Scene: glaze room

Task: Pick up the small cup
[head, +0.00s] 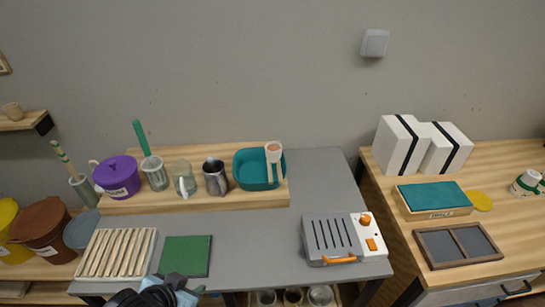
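Several vessels could be the small cup, and I cannot tell which is meant. A small tan cup (12,110) stands on the wall shelf at the far left. A white and green cup (525,183) is at the right edge of the right table. On the wooden riser stand a glass mug (184,179), a metal pitcher (215,178) and a glass jar (155,173) with a green stick in it. My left gripper (170,287) is at the bottom edge, near the green mat, its pale blue fingers apart with nothing seen between them. My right gripper is not in view.
A slatted rack (117,253), green mat (187,256) and grey device (343,239) with an orange handle lie on the grey table. A purple pot (117,177) and teal basin (251,168) share the riser. The grey table's middle is clear.

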